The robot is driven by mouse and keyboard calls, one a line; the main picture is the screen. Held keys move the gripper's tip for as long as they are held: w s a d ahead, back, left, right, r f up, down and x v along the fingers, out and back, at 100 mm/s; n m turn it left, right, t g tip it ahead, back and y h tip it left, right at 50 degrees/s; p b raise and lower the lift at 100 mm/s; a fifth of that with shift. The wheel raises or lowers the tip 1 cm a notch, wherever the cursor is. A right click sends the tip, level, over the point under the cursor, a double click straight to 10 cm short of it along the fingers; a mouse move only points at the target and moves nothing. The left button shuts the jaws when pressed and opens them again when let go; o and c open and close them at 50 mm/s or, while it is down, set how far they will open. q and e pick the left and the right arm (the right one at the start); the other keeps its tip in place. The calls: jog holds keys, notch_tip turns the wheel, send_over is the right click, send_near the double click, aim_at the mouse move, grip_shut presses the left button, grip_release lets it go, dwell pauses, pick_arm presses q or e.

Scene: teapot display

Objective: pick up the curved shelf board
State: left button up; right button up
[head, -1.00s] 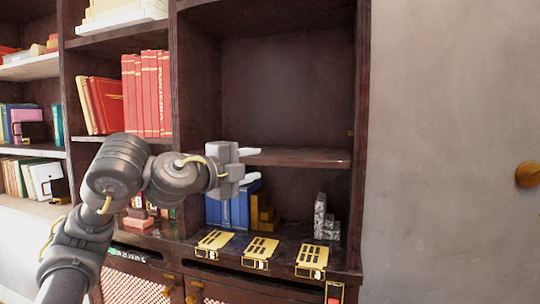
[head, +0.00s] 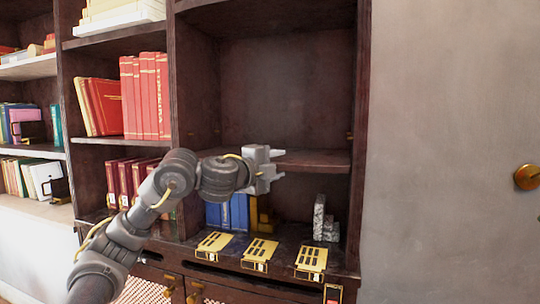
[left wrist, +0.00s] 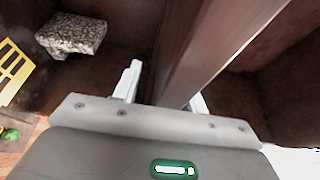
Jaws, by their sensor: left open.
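The dark brown curved shelf board (head: 315,159) spans the middle of the open right-hand bay of the bookcase, level, with its front edge facing me. My left gripper (head: 278,165) is at the board's front edge, left of its middle, open, with one finger above the board's level and one below. The gripper hides part of the board's left side. In the left wrist view the board (left wrist: 222,45) runs edge-on from the top down between the two open fingers (left wrist: 165,92). I cannot tell whether the fingers touch it. My right gripper is not in view.
Below the board stand blue books (head: 238,212) and a grey stone block (head: 321,217). Several gold plates, one in the middle (head: 261,250), lie along the ledge. Red books (head: 146,95) fill the bay to the left. The space above the board is empty.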

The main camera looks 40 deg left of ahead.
pick_arm(q)
jog(key=shift+s, duration=0.15)
jog(key=shift+r, duration=0.1)
jog(key=shift+c, duration=0.9)
grip_shut()
dwell(0.5)
